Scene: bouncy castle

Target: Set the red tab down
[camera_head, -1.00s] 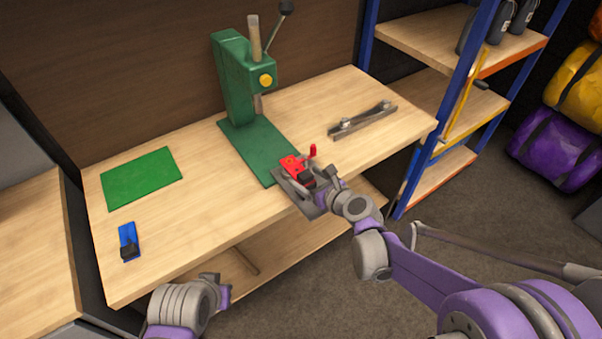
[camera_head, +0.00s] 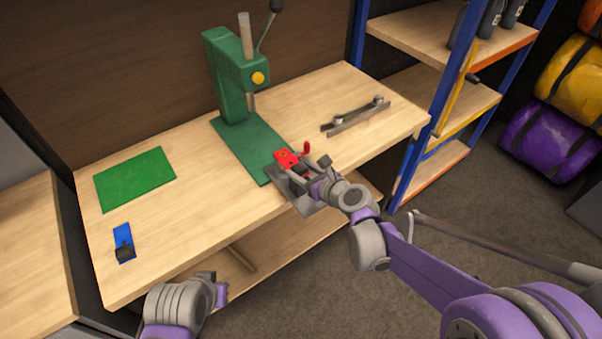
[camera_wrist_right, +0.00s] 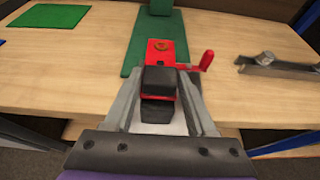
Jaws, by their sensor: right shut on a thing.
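The red tab (camera_head: 286,158) is at the front edge of the workbench, beside the base of the green press (camera_head: 232,85). In the right wrist view the red tab (camera_wrist_right: 160,47) shows a round orange-rimmed spot and points away from me. My right gripper (camera_head: 304,172) is shut on its near end, over a grey metal plate (camera_head: 305,205). Whether the tab touches the plate is hidden. A small red handle (camera_wrist_right: 207,60) stands just right of the tab. My left gripper (camera_head: 217,288) is low in front of the bench, its fingers mostly hidden.
A green mat (camera_head: 135,179) and a blue tab (camera_head: 123,243) with a black end lie on the left of the bench. A metal bar (camera_head: 355,117) with two knobs lies at the right. A shelf unit with blue posts (camera_head: 428,125) stands beyond. The bench's middle left is clear.

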